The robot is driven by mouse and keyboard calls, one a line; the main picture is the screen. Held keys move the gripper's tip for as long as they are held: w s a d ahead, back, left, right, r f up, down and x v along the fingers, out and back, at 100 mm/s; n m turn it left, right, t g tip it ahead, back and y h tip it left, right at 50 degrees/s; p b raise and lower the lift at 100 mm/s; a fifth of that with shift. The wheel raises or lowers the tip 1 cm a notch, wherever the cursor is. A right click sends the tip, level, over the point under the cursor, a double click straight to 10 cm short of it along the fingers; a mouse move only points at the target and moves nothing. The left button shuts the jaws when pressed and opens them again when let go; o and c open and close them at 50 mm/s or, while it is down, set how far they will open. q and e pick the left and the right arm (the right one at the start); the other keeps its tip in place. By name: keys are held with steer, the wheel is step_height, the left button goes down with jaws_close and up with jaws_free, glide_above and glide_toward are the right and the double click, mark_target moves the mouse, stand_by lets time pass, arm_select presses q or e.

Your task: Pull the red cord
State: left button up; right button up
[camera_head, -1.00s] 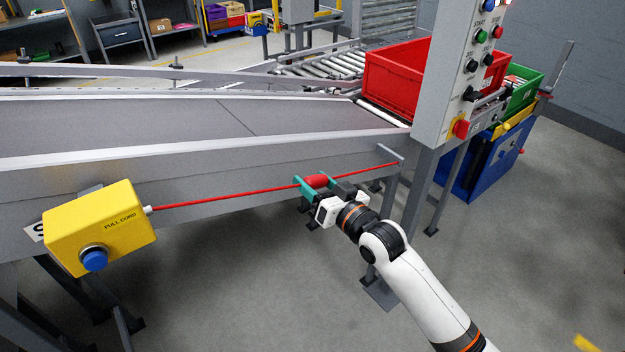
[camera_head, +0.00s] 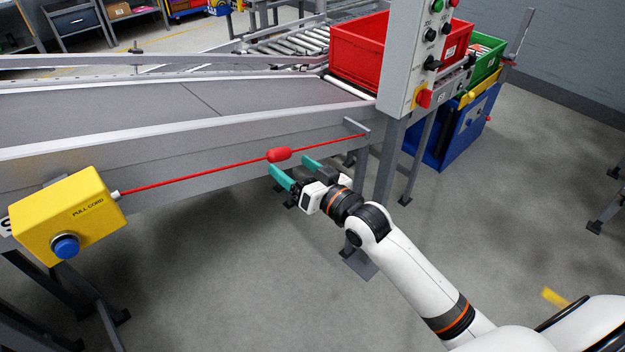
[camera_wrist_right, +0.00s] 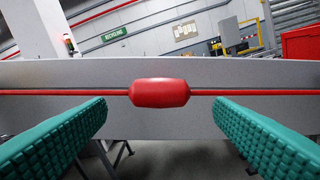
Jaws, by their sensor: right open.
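The red cord (camera_head: 200,174) runs from the yellow pull-cord box (camera_head: 68,216) to a bracket on the conveyor's side. A thicker red grip (camera_head: 279,155) sits on the cord. It also shows in the right wrist view (camera_wrist_right: 159,92), centred ahead of the teal fingers. My right gripper (camera_head: 298,170) is open, with its fingers spread and just short of the grip, and nothing between them. The cord looks straight and taut. A blue button (camera_head: 66,246) is on the box's face. My left gripper is not in view.
The conveyor (camera_head: 120,155) stands behind the cord. A grey control post (camera_head: 412,65) with buttons and a red switch rises to the right of the cord's end. A red crate (camera_head: 362,52) and a blue bin (camera_head: 455,135) are beyond. The floor nearer me is clear.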

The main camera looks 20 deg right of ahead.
steer(key=b+v, duration=0.2)
steer(key=v, duration=0.9)
steer(key=shift+s, duration=0.25)
steer(key=shift+d+r, duration=0.1)
